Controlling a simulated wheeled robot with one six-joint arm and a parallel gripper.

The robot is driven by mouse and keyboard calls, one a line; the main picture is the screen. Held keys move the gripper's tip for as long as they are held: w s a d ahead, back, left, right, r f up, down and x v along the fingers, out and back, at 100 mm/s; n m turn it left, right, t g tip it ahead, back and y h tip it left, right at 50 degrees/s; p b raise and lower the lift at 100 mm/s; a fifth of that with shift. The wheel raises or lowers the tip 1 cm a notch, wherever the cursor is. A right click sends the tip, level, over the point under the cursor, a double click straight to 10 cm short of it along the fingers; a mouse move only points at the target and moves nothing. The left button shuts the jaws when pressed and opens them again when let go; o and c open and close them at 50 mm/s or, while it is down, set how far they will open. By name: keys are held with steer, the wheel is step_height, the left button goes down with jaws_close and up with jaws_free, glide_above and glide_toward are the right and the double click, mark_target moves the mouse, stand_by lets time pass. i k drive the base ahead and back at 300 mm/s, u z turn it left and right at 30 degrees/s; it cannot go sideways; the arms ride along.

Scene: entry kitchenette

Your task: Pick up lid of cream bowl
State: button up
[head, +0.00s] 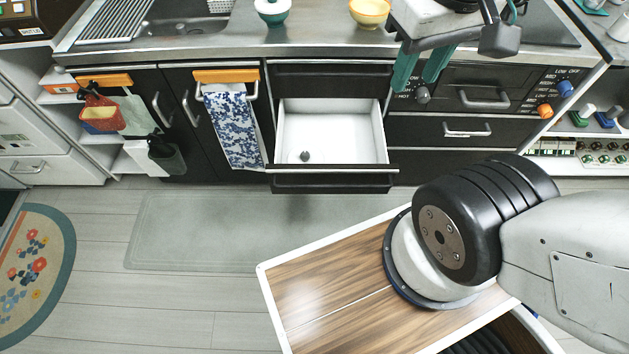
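A pale yellow, cream-like bowl (369,13) stands on the counter at the top of the head view, cut by the frame edge. A teal and white round vessel (272,12) stands left of it, also partly cut off. I cannot tell which of them carries a lid. My gripper (416,84) has two teal fingers pointing down, with a gap between them and nothing visible held. It is at the counter's front edge, right of the yellow bowl and apart from it in the picture.
An open white drawer (330,133) juts out below the counter (310,42), with a small dark round thing (305,156) inside. A sink (185,18) is at left. The stove front (490,90) with knobs is at right. A grey mat (200,232) lies on the floor.

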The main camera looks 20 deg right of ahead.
mark_target(305, 153)
steer(key=z, duration=1.05)
steer(key=i, duration=0.4)
steer(key=u, duration=1.35)
steer(key=i, duration=0.5)
steer(key=z, duration=0.05)
